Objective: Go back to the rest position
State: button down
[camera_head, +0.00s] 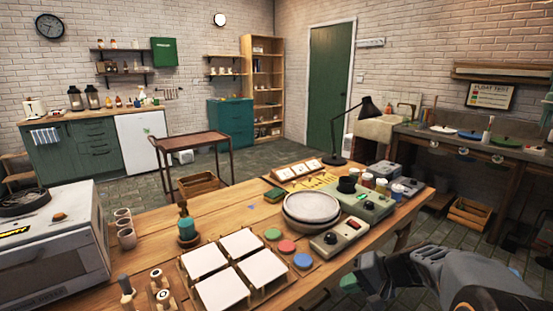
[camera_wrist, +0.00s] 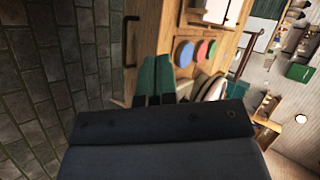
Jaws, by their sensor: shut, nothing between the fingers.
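My gripper (camera_head: 350,283) is at the lower right in the head view, off the front right edge of the wooden table (camera_head: 160,238). Its green fingers also show in the wrist view (camera_wrist: 153,80), side by side, shut and empty. My grey arm reaches in from the bottom right corner. In the head view, white square tiles (camera_head: 241,243) lie on the table, with green, red and blue paint discs (camera_head: 287,246) beside them. A stack of round pale plates (camera_head: 311,206) stands behind the discs. The gripper touches none of these.
A grey control box (camera_head: 340,236) sits near the table edge closest to my gripper. A black desk lamp (camera_head: 350,130) stands at the table's back. An oven-like box (camera_head: 50,250) is at the left. Stone floor (camera_wrist: 50,80) is open beside the table in the wrist view.

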jog(key=s+a+r+n+h+p, duration=0.1)
jog(key=s+r+n+h+p, duration=0.1)
jog(key=s+r+h+p, duration=0.2)
jog(key=s+a+r+n+h+p, duration=0.1)
jog(key=s+r+h+p, duration=0.4)
jog(key=r, duration=0.8)
jog(key=s+n+p, duration=0.1)
jog(key=s+p, duration=0.2)
jog(key=p, duration=0.2)
jog(key=shift+r+n, duration=0.25)
jog(key=shift+n, duration=0.15)
jog(key=shift+s, duration=0.1)
